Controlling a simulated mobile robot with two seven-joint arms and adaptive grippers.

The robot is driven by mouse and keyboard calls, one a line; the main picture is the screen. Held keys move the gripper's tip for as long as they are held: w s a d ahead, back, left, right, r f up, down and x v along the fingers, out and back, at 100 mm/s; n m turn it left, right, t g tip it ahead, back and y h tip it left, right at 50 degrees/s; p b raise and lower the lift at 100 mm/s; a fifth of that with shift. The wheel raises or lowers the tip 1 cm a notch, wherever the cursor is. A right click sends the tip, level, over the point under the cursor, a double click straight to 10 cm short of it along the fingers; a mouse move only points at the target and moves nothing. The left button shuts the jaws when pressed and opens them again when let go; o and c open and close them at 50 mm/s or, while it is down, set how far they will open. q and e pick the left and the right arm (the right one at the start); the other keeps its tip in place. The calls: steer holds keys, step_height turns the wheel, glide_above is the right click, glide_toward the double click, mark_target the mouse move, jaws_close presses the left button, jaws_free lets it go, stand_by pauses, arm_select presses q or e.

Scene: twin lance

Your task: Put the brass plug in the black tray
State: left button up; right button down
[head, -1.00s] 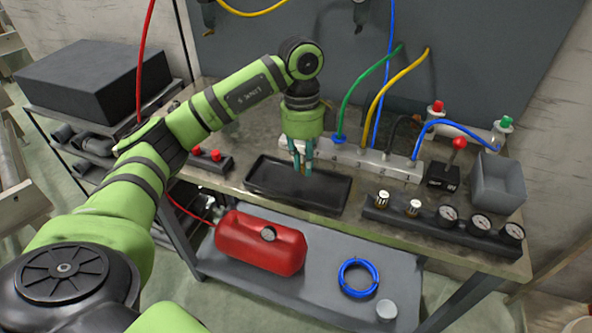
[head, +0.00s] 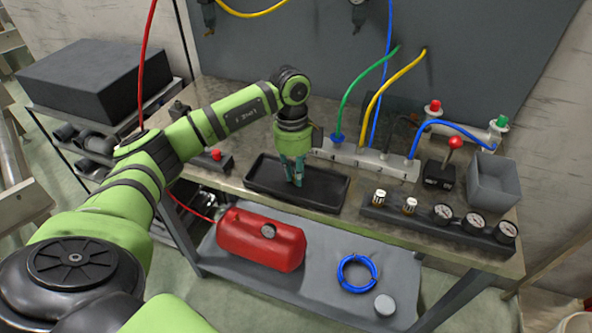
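The black tray (head: 325,194) lies on the bench top near its front edge, left of centre. My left gripper (head: 296,183) points down over the tray, its teal fingertips low and close to or inside the tray. The fingers look near each other, but whether anything is between them is too small to tell. I cannot make out the brass plug clearly; the fingers may hide it. My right gripper is not in view.
Behind the tray is a pale manifold (head: 365,160) with coloured hoses. Right of it stand a gauge block (head: 425,222) with two small pale fittings, a red-knobbed lever box (head: 441,174) and a grey bin (head: 494,182). A red tank (head: 262,240) sits on the lower shelf.

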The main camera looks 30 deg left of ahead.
arm_select(q)
steer(key=o, duration=0.3)
steer(key=shift+r, duration=0.1)
steer(key=r, duration=0.4)
steer(key=r+b, duration=0.1)
steer(key=r, duration=0.3)
steer(key=a+r, duration=0.1)
steer(key=r, duration=0.3)
steer(key=shift+w+a, duration=0.1)
steer(key=shift+w, duration=0.2)
